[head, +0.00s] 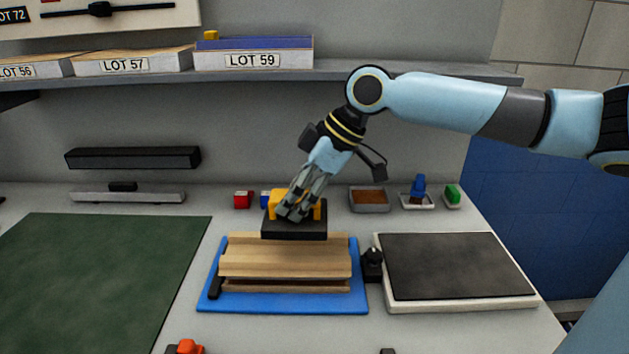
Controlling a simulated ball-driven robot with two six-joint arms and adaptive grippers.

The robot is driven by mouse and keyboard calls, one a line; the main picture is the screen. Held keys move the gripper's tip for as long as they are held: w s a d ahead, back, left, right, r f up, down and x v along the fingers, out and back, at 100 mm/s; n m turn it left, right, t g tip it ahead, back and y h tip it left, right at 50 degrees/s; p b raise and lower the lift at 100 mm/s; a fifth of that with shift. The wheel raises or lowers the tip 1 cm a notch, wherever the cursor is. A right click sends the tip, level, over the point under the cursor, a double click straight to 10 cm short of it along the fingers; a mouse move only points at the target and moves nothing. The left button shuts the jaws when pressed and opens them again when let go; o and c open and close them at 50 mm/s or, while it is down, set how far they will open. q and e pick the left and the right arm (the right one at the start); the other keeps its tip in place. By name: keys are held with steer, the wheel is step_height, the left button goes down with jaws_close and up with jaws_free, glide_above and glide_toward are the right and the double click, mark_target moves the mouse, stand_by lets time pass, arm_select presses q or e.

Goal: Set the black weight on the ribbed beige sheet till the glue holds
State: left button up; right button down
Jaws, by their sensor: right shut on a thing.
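The black weight (295,231) has a yellow grip block (274,205) on top. My right gripper (293,212) is shut on that yellow grip from above. The ribbed beige sheet (285,261) lies on a blue tray (265,304) in front of the weight, with another beige layer (285,285) showing below it. The weight appears just behind or above the back edge of the sheet; I cannot tell whether it touches anything. My left gripper is not in view.
A black-topped pad (455,266) lies right of the tray, a small black knob (372,264) between them. A green mat (85,275) is at left. Small containers, one brown-filled (369,199), stand behind. A shelf (410,72) with labelled lots runs above.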

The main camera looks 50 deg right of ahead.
mark_target(284, 219)
steer(key=shift+w+a+f, duration=0.3)
steer(key=shift+w, duration=0.25)
steer(key=shift+w+a+f, duration=0.25)
steer(key=shift+w+f, duration=0.05)
steer(key=shift+w, duration=0.2)
step_height(284, 219, down, 4)
steer(key=shift+r, duration=0.2)
steer(key=shift+f, duration=0.15)
steer(key=shift+f, duration=0.35)
steer(key=c, duration=0.7)
jaws_free()
steer(key=shift+s+f, duration=0.1)
steer(key=shift+s, duration=0.05)
steer(key=shift+c, duration=0.2)
